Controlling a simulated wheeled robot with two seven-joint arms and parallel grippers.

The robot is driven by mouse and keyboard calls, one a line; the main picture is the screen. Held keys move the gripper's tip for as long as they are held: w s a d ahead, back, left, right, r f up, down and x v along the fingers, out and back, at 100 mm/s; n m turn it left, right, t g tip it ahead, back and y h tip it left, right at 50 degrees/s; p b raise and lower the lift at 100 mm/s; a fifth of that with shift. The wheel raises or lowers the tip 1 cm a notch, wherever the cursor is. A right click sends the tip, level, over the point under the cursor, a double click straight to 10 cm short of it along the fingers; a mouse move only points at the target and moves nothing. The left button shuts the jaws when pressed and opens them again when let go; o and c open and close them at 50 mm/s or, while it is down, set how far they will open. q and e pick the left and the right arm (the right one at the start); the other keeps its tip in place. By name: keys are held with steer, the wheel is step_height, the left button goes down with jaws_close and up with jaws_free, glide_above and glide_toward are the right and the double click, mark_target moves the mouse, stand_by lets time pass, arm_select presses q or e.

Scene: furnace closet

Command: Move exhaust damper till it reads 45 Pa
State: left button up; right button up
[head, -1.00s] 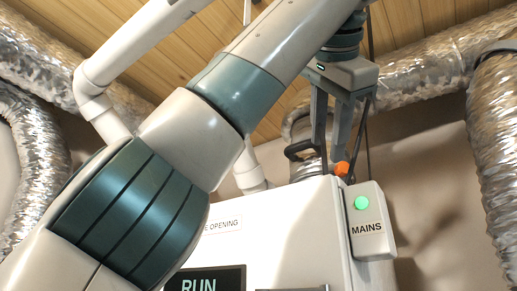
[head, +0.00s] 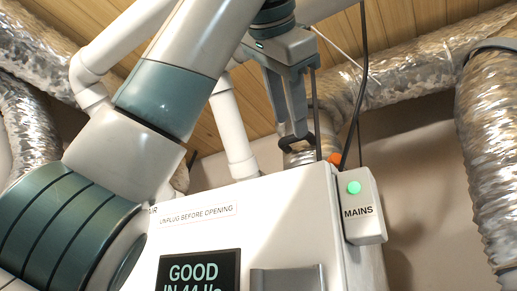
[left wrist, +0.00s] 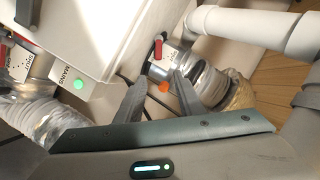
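My left gripper (head: 294,138) is above the back top edge of the white cabinet, near a silver duct, with no object held. In the left wrist view its two fingers (left wrist: 159,82) stand apart, with an orange knob (left wrist: 165,88) near their tips. A damper with a red lever (left wrist: 158,49) and a "SHUT" label sits on the duct just beyond. Another red lever (left wrist: 23,47) with a similar label shows at the far left; I cannot tell which is the exhaust damper. The display (head: 198,272) reads "GOOD" and "IN 44 l/s"; no Pa figure shows. My right gripper is not in view.
The white cabinet (head: 285,225) fills the lower middle, with a MAINS box (head: 359,208) and green light on its right. Silver ducts (head: 485,150) and white pipes (head: 232,125) crowd around. Dark cables (head: 362,85) hang near the gripper.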

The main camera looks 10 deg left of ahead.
arm_select(q)
steer(key=p+x, duration=0.2)
steer(key=x, duration=0.3)
steer(key=p+x, duration=0.3)
steer(key=x, duration=0.3)
steer(key=p+x, duration=0.2)
steer(key=x, duration=0.4)
steer(key=shift+w+a+r, duration=0.1)
steer(key=shift+a+r, duration=0.15)
steer(key=shift+w+a+r+n+g+h+p, duration=0.25)
steer(key=shift+a+r+n+g+h+p, duration=0.2)
steer(key=shift+n+p, duration=0.6)
steer(key=b+v, duration=0.1)
steer(key=v, duration=0.1)
steer(key=b+v, duration=0.2)
steer(key=v, duration=0.1)
steer(key=shift+s+f, duration=0.2)
steer(key=shift+s, duration=0.25)
steer(key=b+v, duration=0.4)
steer(key=v, duration=0.7)
steer(key=shift+s+r, duration=0.2)
steer(key=shift+s, duration=0.15)
steer(key=shift+a, duration=0.15)
